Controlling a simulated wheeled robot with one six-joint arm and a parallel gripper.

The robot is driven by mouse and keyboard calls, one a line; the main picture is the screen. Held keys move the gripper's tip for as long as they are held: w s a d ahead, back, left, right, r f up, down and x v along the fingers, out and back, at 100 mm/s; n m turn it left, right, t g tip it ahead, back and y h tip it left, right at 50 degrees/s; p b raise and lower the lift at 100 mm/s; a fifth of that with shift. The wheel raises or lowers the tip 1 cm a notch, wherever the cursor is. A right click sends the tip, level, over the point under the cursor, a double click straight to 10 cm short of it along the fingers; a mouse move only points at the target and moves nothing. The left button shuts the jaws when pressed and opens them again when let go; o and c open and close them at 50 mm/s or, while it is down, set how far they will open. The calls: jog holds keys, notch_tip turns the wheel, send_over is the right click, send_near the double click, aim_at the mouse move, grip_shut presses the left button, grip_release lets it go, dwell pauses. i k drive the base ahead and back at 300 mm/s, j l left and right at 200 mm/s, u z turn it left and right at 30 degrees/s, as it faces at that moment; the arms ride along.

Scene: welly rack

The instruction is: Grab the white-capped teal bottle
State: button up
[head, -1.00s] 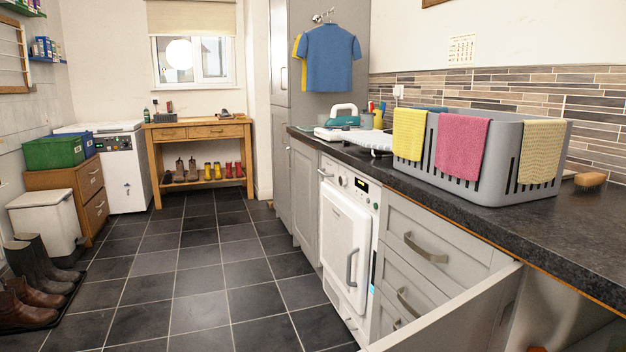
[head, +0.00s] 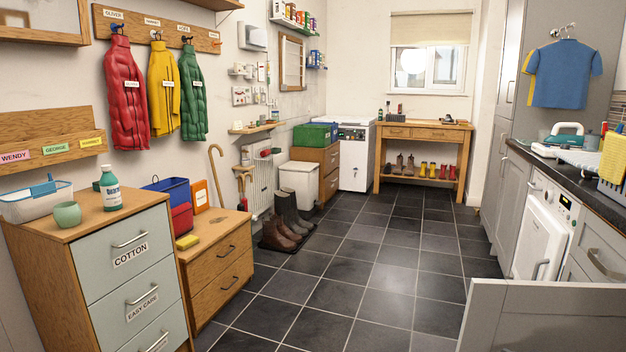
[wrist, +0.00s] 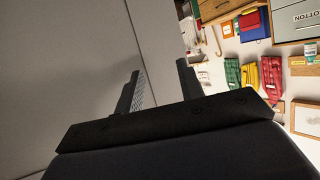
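A teal bottle with a pale cap and white label (head: 111,190) stands upright in the head view. It is on top of the drawer cabinet marked COTTON and EASY CARE (head: 88,228), at the left. My gripper (wrist: 160,82) shows only in the wrist view. Its two dark fingers are apart with nothing seen between them.
A green cup (head: 67,214) and a white basket (head: 36,202) share the cabinet top with the bottle. A low wooden drawer unit (head: 220,262) and boots (head: 282,232) stand beyond. A grey panel (head: 545,315) juts in at lower right. The tiled floor (head: 345,290) is clear.

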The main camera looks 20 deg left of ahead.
aim_at(108, 184)
jog(key=i+u, duration=0.1)
jog(key=u, duration=0.3)
jog(key=i+u, duration=0.1)
jog(key=u, duration=0.3)
jog(key=i+u, duration=0.1)
jog(key=u, duration=0.3)
jog(key=i+l+u, duration=0.2)
jog(key=u, duration=0.3)
jog(key=i+l+u, duration=0.15)
jog(key=l+u, duration=0.2)
jog(key=u, duration=0.15)
